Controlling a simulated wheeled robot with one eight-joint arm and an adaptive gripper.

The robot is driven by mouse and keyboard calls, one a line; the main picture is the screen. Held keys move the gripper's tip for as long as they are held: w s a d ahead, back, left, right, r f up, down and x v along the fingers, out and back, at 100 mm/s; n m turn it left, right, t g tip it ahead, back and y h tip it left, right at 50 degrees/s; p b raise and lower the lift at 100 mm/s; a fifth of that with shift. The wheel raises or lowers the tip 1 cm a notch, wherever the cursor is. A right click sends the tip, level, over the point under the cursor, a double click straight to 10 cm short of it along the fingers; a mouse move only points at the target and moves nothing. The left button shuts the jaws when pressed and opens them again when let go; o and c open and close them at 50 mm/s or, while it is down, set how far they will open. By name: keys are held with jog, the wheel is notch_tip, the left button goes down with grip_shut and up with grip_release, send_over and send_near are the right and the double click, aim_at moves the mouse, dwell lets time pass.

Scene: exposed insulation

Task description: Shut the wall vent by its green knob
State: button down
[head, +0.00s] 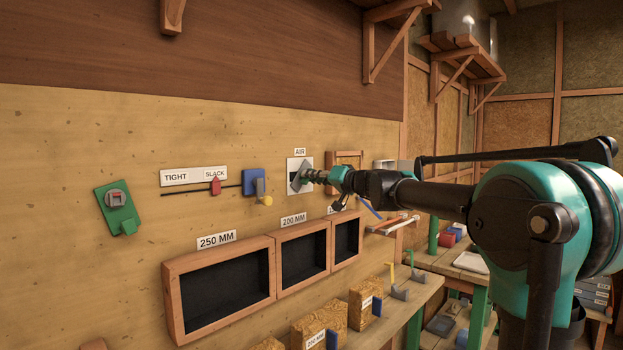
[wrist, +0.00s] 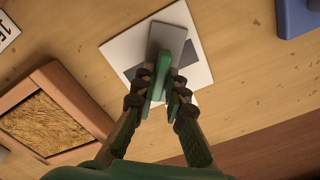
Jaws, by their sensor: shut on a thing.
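The wall vent is a white square plate (head: 293,185) under an AIR label, and it also shows in the wrist view (wrist: 122,45). A grey flap (wrist: 172,38) lies across the plate at an angle, with dark opening showing on both sides of it. The green knob (wrist: 160,73) stands out from the flap. My gripper (wrist: 160,100) is shut on the green knob, one finger on each side. In the head view my gripper (head: 318,176) reaches the vent from the right and hides part of it.
A wood-framed insulation panel (wrist: 52,115) is close to the vent. A blue block with a yellow-ended lever (head: 254,183) is on the wall to the left. Dark framed boxes (head: 222,285) and a bench (head: 395,325) with insulation blocks are below.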

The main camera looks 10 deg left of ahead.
jog(key=shift+f+m, duration=0.1)
jog(key=shift+m, duration=4.9)
jog(key=c, duration=1.6)
grip_release()
jog(key=shift+o, duration=0.2)
jog(key=v, duration=1.2)
